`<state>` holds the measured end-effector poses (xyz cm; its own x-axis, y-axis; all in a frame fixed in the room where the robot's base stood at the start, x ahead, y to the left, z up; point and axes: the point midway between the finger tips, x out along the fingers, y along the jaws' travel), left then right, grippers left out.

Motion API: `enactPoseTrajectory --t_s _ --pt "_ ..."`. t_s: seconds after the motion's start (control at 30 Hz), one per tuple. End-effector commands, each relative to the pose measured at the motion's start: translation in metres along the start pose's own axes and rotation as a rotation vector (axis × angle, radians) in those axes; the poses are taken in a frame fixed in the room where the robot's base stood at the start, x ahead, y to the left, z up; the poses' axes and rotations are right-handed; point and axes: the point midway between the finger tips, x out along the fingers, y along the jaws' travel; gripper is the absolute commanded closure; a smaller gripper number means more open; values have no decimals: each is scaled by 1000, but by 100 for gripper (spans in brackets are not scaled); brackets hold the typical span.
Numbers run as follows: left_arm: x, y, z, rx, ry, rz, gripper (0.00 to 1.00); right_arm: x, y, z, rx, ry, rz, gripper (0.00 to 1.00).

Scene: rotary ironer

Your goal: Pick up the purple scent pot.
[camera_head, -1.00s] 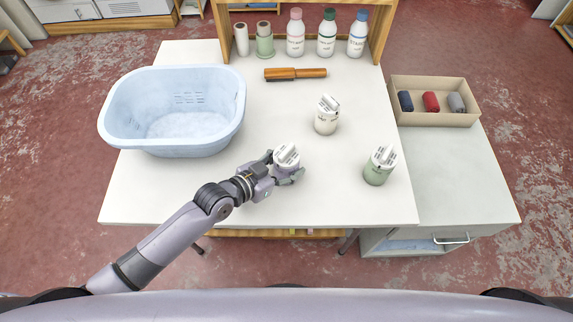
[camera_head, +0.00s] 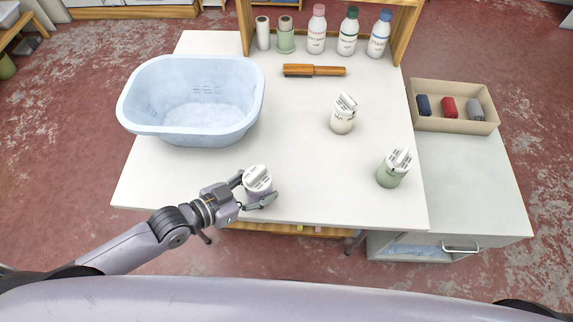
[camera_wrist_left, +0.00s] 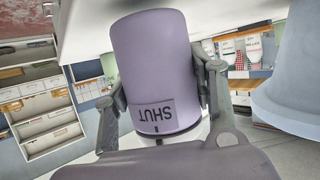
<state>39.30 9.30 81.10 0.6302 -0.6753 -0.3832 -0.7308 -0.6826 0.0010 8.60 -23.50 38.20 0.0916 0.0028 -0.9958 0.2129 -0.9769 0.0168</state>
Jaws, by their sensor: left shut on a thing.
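The purple scent pot (camera_head: 257,186) is in my left gripper (camera_head: 256,193), near the front edge of the white table (camera_head: 310,180). Its white, ridged lid faces up, and the fingers cover much of its purple body in the head view. In the left wrist view the purple pot (camera_wrist_left: 157,62) fills the middle, with a label reading "SHUT" upside down. The left gripper's fingers (camera_wrist_left: 160,100) press on both sides of it. I cannot tell for sure whether the pot is clear of the tabletop. My right gripper is not in view.
A cream pot (camera_head: 343,118) and a green pot (camera_head: 390,172) stand to the right. A blue basin (camera_head: 190,125) is at the left. A wooden-handled brush (camera_head: 315,71) and several bottles (camera_head: 348,35) are at the back. A box of rolled cloths (camera_head: 455,122) sits far right.

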Motion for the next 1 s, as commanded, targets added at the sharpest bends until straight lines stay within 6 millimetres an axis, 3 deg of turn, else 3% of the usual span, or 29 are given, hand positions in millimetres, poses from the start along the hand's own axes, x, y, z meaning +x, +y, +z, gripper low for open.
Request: enactPoseTrajectory --t_s 0.03,0.2,0.5,0.73,1.0 --pt "-19 1 10 3 -10 2 77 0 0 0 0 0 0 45" --pt "-71 1 32 0 -9 3 77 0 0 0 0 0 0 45" --pt "-136 1 58 -2 -5 2 77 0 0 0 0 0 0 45" --pt "-165 1 70 -2 -2 1 77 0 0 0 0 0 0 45" --pt "-178 0 74 1 1 -1 77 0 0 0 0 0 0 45"
